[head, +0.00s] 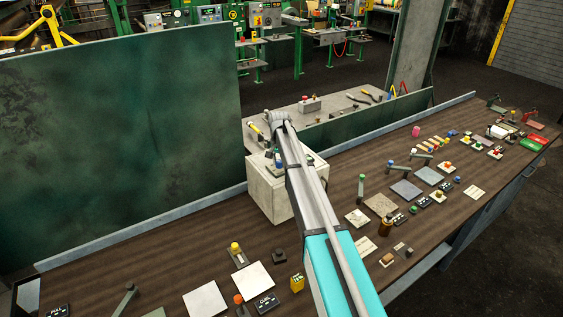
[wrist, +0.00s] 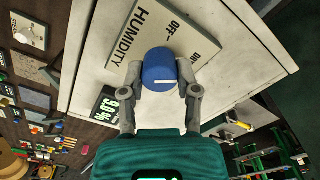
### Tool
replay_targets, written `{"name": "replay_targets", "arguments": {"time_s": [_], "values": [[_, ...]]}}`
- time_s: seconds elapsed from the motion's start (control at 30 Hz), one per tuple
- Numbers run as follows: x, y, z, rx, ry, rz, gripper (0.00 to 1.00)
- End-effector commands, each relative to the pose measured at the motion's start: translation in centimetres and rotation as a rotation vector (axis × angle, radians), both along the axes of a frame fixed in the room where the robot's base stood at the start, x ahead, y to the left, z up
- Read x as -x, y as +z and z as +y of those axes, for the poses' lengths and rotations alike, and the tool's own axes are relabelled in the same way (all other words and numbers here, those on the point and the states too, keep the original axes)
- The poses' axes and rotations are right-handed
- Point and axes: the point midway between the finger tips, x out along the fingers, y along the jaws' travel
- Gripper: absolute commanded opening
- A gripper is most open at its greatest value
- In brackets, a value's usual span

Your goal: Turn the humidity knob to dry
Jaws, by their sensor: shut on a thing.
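The humidity knob (wrist: 160,62) is a round blue knob with a short white mark on its face, in the middle of the wrist view. It sits on a pale panel (wrist: 128,28) lettered HUMIDITY. My gripper (wrist: 162,78) is shut on the knob, one finger on each side. In the head view my arm reaches over the pale box (head: 269,198), and my gripper and the knob are hidden there.
A small dark display (wrist: 112,104) beside the panel shows green digits. In the head view, a brown bench (head: 175,251) carries several small controls, plates and levers on both sides of the box. A tall green board (head: 120,140) stands behind it at left.

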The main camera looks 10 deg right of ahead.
Motion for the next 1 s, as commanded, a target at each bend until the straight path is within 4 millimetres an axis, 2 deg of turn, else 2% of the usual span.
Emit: {"name": "replay_targets", "arguments": {"time_s": [0.5,0.53,0.67,0.7,1.0], "values": [[-0.38,0.05,0.24,-0.003,-0.025,-0.007,0.00],[-0.37,0.05,0.25,-0.003,-0.025,-0.007,0.47],[-0.32,0.04,0.25,-0.004,-0.024,-0.006,0.71],[-0.28,0.04,0.25,-0.003,-0.024,-0.005,0.76],[-0.12,0.02,0.22,-0.002,-0.024,-0.002,0.76]]}}
